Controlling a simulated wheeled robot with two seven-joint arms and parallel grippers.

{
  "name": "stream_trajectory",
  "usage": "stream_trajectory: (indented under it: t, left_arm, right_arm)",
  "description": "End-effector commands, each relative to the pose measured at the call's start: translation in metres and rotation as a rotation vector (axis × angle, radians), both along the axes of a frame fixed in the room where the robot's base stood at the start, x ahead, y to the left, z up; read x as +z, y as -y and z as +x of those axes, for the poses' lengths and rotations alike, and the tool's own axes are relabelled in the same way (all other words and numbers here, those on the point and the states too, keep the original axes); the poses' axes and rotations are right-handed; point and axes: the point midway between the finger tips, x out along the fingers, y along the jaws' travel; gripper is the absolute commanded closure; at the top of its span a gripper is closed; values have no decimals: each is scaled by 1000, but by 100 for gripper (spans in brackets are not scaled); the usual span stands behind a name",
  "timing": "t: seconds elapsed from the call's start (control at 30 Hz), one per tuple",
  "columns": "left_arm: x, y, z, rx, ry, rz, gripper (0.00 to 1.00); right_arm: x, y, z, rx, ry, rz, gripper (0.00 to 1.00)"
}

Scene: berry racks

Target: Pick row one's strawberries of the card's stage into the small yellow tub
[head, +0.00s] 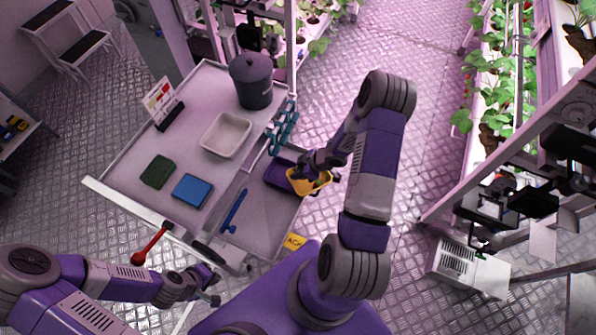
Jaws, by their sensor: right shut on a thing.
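The small yellow tub (312,184) is at the right edge of the cart, beside a dark purple tray. My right gripper (309,168) is at the tub's rim and shut on it; my own fingers hide part of the tub. My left gripper (211,288) is low at the front, off the cart's near edge, and I cannot tell its jaw state. The card (161,99) stands upright at the cart's back left, with coloured patches too small to read. Leafy plants (499,105) grow in the rack at the right; single strawberries are too small to make out surely.
The cart (120,170) carries a dark lidded pot (251,82), a white tray (227,135), a green pad (158,171) and a blue pad (193,190). A red-handled thing (152,243) is at its front edge. The aisle floor (425,110) before the right rack is clear.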

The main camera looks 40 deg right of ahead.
Motion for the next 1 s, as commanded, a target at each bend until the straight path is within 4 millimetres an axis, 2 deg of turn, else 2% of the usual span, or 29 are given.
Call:
stream_trajectory:
  t: [0.33, 0.37, 0.53, 0.73, 1.0]
  left_arm:
    - [1, 0, 0, 0, 0, 0, 100]
    - [1, 0, 0, 0, 0, 0, 100]
    - [1, 0, 0, 0, 0, 0, 100]
    - [1, 0, 0, 0, 0, 0, 100]
    - [1, 0, 0, 0, 0, 0, 100]
  right_arm:
    - [1, 0, 0, 0, 0, 0, 89]
    - [1, 0, 0, 0, 0, 0, 76]
    - [1, 0, 0, 0, 0, 0, 50]
    - [1, 0, 0, 0, 0, 0, 49]
    - [1, 0, 0, 0, 0, 0, 9]
